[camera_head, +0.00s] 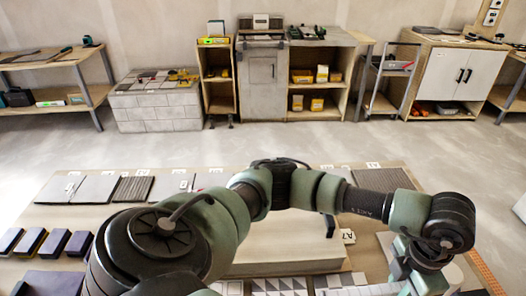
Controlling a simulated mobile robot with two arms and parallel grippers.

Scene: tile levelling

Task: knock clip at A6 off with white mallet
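I cannot make out the clip at A6 or the white mallet; my own arm crosses the middle of the bench and hides much of it. A small white tag (348,237), which seems to read A7, lies right of centre beside a large pale slab (285,262). The arm comes in from the lower left, reaches across to the right and bends down at the lower right. I see no fingertips of either gripper.
Grey tile samples (95,188) and a dark ribbed one (133,189) line the bench's far edge with small tags. Several dark blocks (54,242) sit at the left. Patterned small tiles (278,285) lie at the front. Beyond is open floor (290,140), then cabinets.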

